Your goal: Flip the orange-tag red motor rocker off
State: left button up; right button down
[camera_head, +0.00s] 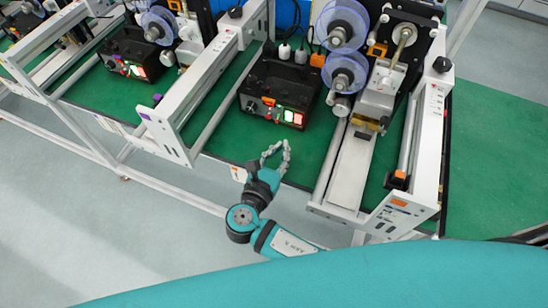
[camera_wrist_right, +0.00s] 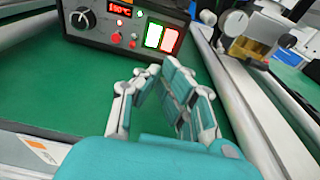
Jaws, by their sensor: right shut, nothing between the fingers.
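The black control box (camera_head: 280,88) stands on the green bench in the middle of the head view. Its front has a bright red rocker (camera_head: 298,118) beside a green one (camera_head: 288,115). In the right wrist view the red rocker (camera_wrist_right: 169,40) is lit pinkish-white, right of the green rocker (camera_wrist_right: 154,35); its tilt cannot be told. An orange-and-white tag (camera_head: 238,173) is on the front rail below this box. My right gripper (camera_head: 277,146) is shut and empty, in front of the box and apart from the rockers. It also shows in the right wrist view (camera_wrist_right: 155,72). My left gripper is out of view.
A similar box (camera_head: 130,52) with lit rockers stands at the left station. The rewinder with blue reels (camera_head: 343,28) and the metal slide (camera_head: 352,165) stand right of the middle box. White frame rails (camera_head: 196,90) flank it. Green bench (camera_head: 225,140) before the box is clear.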

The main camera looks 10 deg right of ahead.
aim_at(295, 121)
jog(key=x, duration=0.4)
jog(key=r+p+x, duration=0.1)
jog(key=x, duration=0.1)
jog(key=shift+w+d, duration=0.1)
jog(key=shift+w, duration=0.05)
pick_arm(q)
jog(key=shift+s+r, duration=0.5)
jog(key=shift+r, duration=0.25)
pick_arm(e)
jog(key=shift+w+d, duration=0.3)
jog(key=shift+w, duration=0.15)
jog(key=r+p, duration=0.1)
jog(key=p, duration=0.2)
jog(key=shift+w+d+r+g, duration=0.1)
jog(key=shift+w+r+g, duration=0.1)
jog(key=shift+g, duration=0.1)
jog(key=shift+f+b, duration=0.4)
jog(key=shift+f, duration=0.15)
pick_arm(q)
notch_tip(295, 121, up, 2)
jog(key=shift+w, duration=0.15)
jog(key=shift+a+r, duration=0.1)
